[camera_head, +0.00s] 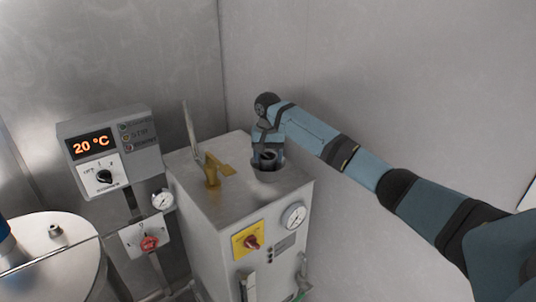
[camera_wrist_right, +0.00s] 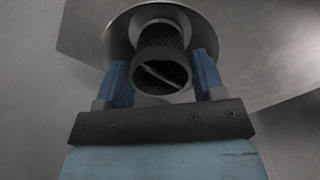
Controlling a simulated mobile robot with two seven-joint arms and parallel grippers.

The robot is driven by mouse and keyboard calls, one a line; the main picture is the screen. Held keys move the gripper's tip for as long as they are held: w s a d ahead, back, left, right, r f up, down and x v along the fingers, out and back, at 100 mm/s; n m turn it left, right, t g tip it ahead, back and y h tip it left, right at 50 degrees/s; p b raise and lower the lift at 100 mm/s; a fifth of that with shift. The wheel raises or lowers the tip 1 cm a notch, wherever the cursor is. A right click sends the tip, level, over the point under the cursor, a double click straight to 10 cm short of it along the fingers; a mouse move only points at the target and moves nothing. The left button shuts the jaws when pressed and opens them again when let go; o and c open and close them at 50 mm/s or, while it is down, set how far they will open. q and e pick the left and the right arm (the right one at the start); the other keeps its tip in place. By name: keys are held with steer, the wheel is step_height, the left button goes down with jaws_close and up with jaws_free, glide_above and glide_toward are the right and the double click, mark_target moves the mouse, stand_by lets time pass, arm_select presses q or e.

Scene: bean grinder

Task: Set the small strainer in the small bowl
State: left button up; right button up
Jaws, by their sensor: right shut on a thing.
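The small strainer (camera_wrist_right: 160,73) is a dark mesh cylinder with a ring-shaped end, seen in the right wrist view. My right gripper (camera_head: 267,150) is shut on it, with a blue finger on each side. The small bowl (camera_wrist_right: 118,28) is a round grey recess in the machine's top, around and beyond the strainer. In the head view the bowl (camera_head: 264,177) shows just below the gripper. The strainer's far end points into the bowl, but I cannot tell how deep it is or whether it touches. My left gripper is not visible.
The bowl is in the top of a grey box-shaped machine (camera_head: 227,203). A brass fitting with an upright lever (camera_head: 212,172) stands left of the gripper. A control box (camera_head: 110,150) and a round metal vessel (camera_head: 55,265) are further left. Walls stand close behind and to the right.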

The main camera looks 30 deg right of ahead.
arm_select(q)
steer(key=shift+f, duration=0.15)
arm_select(e)
steer(key=o, duration=0.9)
steer(key=shift+f, duration=0.1)
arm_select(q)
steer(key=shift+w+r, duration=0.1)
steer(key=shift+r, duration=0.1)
arm_select(e)
steer(key=shift+o, duration=0.2)
steer(key=shift+r, duration=0.6)
arm_select(q)
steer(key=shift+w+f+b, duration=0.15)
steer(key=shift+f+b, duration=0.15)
steer(key=shift+b, duration=0.45)
arm_select(e)
step_height(320, 180, up, 11)
